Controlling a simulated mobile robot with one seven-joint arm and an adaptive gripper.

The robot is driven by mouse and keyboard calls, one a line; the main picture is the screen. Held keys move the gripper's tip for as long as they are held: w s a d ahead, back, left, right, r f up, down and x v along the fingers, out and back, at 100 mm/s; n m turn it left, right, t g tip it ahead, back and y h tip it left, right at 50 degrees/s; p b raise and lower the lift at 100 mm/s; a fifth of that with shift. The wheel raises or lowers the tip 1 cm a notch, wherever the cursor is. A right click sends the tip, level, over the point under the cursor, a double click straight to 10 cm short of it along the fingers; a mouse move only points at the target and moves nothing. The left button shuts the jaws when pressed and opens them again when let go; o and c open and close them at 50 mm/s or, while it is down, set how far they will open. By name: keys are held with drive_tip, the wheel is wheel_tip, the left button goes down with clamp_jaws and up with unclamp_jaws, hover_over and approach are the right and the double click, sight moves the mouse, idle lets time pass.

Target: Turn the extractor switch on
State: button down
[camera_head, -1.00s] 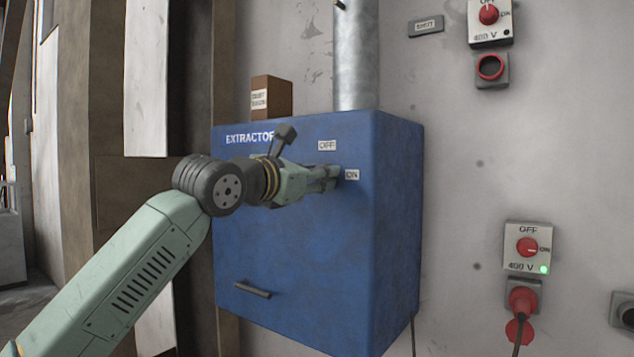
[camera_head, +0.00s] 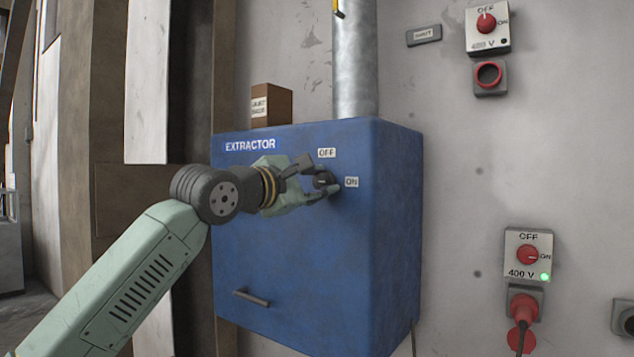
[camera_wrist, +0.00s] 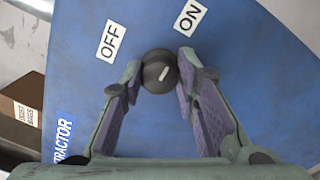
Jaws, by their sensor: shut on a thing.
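The extractor (camera_head: 290,240) is a blue wall box with a round dark switch knob (camera_head: 321,180) on its front. An OFF label (camera_head: 327,153) is above the knob and an ON label (camera_head: 351,182) is to its right. My gripper (camera_head: 324,182) is at the knob. In the wrist view the fingertips are shut on both sides of the knob (camera_wrist: 157,72). The knob's white mark there slants up and right, toward the ON label (camera_wrist: 188,18) rather than the OFF label (camera_wrist: 112,41).
A metal duct (camera_head: 355,60) rises from the box, with a brown dust bags box (camera_head: 272,104) on top. A handle (camera_head: 251,298) sits low on the front. Two 400 V switches, upper (camera_head: 487,27) and lower (camera_head: 528,254), are on the wall at right.

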drive_tip(key=shift+r, duration=0.1)
idle(0.5)
drive_tip(key=c, duration=1.2)
unclamp_jaws()
drive_tip(key=shift+c, duration=0.2)
drive_tip(key=v, duration=1.2)
